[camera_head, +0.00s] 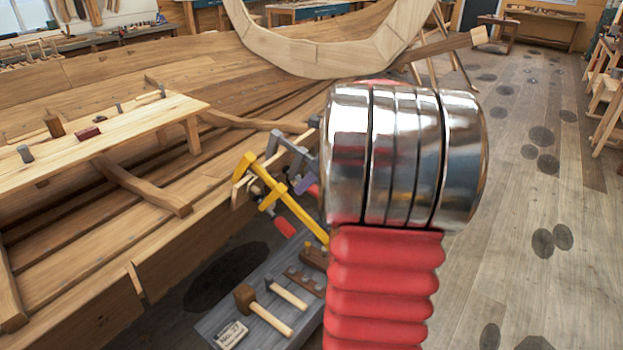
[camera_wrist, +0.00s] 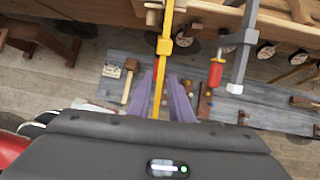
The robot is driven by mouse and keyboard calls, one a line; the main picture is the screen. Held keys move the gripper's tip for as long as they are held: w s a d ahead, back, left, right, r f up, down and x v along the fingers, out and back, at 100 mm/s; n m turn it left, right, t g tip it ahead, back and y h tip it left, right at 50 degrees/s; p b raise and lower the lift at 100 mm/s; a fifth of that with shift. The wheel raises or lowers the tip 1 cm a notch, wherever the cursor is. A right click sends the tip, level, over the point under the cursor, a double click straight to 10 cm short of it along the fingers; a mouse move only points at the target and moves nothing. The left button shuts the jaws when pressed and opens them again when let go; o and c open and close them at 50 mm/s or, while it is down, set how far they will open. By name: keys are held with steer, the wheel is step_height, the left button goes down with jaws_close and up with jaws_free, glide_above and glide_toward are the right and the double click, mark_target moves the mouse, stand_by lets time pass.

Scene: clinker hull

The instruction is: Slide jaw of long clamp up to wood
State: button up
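A long yellow clamp (camera_head: 266,192) hangs at the edge of the wooden hull (camera_head: 130,262), its bar slanting down to the right behind my arm. Its sliding jaw (camera_wrist: 163,45) sits on the bar just below the hull's edge in the wrist view; whether it touches wood is unclear. A red handle (camera_head: 285,227) shows beside the bar in the head view. My gripper (camera_wrist: 161,76) has purple fingers on either side of the yellow bar, below the jaw. I cannot tell if they press on it.
A grey clamp (camera_wrist: 243,55) with a red handle (camera_wrist: 215,73) hangs close on the right. Below stands a grey bench (camera_wrist: 115,88) with a mallet (camera_wrist: 131,81) and other tools. A plank bench (camera_head: 95,140) stands inside the hull. The floor at right is open.

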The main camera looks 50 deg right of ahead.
mark_target(286, 196)
steer(key=shift+x, duration=4.7)
steer(key=shift+w+a+r, duration=0.1)
steer(key=shift+w+r, duration=0.2)
steer(key=shift+w, duration=0.45)
steer(key=shift+c, duration=0.4)
steer(key=shift+w+a+r, duration=0.1)
steer(key=shift+w+r, duration=0.45)
steer(key=shift+s+f, duration=0.1)
steer(key=shift+s, duration=0.1)
steer(key=shift+s+f, duration=0.2)
steer(key=shift+s, duration=0.2)
steer(key=shift+o, duration=0.3)
steer(key=shift+o, duration=0.9)
steer(key=shift+s+r, duration=0.1)
steer(key=shift+s, duration=0.05)
